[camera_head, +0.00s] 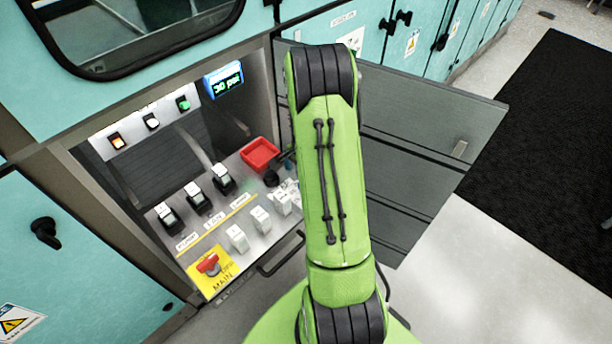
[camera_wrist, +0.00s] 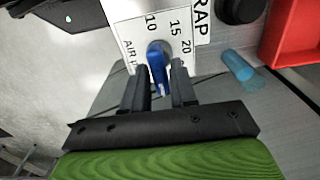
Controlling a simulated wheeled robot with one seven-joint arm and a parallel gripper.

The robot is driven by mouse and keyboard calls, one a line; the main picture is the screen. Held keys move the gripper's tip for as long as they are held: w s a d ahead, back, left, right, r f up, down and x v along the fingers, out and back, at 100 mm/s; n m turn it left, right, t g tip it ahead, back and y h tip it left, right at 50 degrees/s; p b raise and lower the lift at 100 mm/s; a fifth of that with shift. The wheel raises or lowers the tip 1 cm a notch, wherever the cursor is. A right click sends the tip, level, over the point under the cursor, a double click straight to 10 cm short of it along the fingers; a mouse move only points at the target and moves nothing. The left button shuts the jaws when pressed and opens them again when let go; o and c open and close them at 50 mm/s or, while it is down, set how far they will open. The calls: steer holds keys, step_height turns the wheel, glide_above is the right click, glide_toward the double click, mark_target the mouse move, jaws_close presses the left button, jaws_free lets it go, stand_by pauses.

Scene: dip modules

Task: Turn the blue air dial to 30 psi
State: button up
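The blue air dial (camera_wrist: 157,60) shows in the wrist view on a white scale plate marked 10, 15 and 20. My gripper (camera_wrist: 159,67) has its two black fingers on either side of the dial, with a small gap visible beside it; the fingers look open. I cannot tell whether either finger touches the dial. In the head view my green arm hides the dial and gripper. A small blue-framed display (camera_head: 226,82) there appears to read 30 psi.
A red tray (camera_head: 260,154) sits on the panel, also seen in the wrist view (camera_wrist: 293,40). A blue cylinder (camera_wrist: 238,65) and a black knob (camera_wrist: 240,8) are close to the dial. Black switches (camera_head: 197,198), white blocks (camera_head: 237,238) and a red main switch (camera_head: 208,265) line the panel. An open grey door (camera_head: 430,120) stands right.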

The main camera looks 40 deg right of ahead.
steer(key=shift+o, duration=1.1)
step_height(320, 180, up, 16)
steer(key=p, duration=0.4)
steer(key=shift+f, duration=0.15)
